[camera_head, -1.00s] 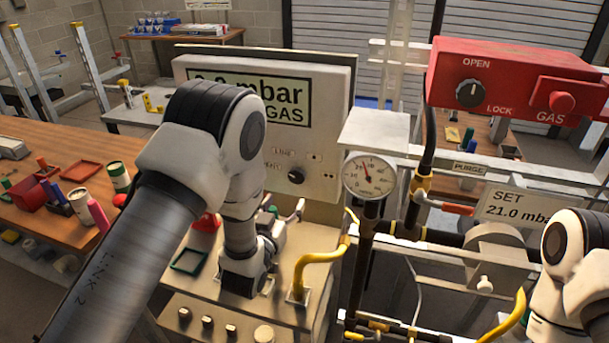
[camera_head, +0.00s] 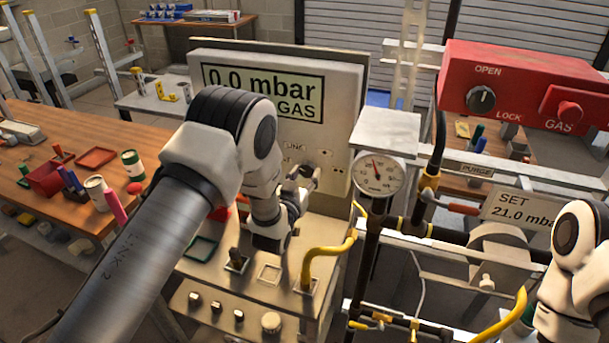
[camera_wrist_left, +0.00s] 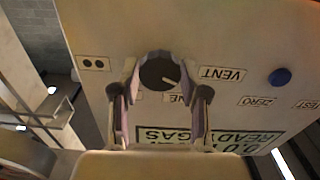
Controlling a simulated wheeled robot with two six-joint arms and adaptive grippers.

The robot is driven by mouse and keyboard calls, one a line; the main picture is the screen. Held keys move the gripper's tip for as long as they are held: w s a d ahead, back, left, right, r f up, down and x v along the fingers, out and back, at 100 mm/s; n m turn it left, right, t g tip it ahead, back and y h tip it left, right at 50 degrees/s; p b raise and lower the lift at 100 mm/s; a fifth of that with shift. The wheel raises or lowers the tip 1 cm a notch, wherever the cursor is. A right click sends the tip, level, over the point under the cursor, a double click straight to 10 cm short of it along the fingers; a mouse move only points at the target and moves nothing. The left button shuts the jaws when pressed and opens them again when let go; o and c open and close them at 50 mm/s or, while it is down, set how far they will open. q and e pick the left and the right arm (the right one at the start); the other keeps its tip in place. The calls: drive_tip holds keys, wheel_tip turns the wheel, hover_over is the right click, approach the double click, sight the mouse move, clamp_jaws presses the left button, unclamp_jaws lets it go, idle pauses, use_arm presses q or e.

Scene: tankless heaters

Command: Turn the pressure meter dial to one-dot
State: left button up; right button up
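The pressure meter (camera_head: 340,115) is a pale upright panel whose screen reads 0.0 mbar GAS. Its black round dial (camera_wrist_left: 160,72) shows in the left wrist view, with a pale pointer line toward the lower right. A two-dot label (camera_wrist_left: 95,64) is left of the dial and a VENT label (camera_wrist_left: 222,74) right of it; a label below is partly covered. My left gripper (camera_head: 308,176) is at the panel and hides the dial in the head view. In the wrist view its fingers stand apart on either side of the dial; firm contact cannot be told. My right gripper is out of view.
A blue button (camera_wrist_left: 279,77) is beside the dial. A red gas box (camera_head: 525,90) is at upper right. A wooden bench (camera_head: 60,190) with jars is at left.

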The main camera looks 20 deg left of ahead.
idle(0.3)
use_arm(q)
drive_tip(key=shift+f+m+b, duration=0.1)
drive_tip(key=shift+m+b, duration=0.9)
drive_tip(key=shift+b, duration=0.25)
drive_tip(key=m+b, duration=0.5)
drive_tip(key=m, duration=0.1)
drive_tip(key=shift+a+b, duration=0.1)
drive_tip(key=shift+b, duration=0.3)
drive_tip(key=m+b, duration=0.4)
drive_tip(key=m, duration=0.1)
drive_tip(key=shift+m, duration=0.3)
drive_tip(key=shift+r+m+b, duration=0.15)
drive_tip(key=shift+m+b, duration=0.6)
drive_tip(key=shift+m, duration=0.3)
drive_tip(key=shift+r+m+b, duration=0.15)
drive_tip(key=shift+m+b, duration=0.55)
drive_tip(key=shift+m, duration=0.35)
drive_tip(key=o, duration=1.1)
drive_tip(key=shift+w, duration=0.1)
drive_tip(key=shift+o, duration=0.2)
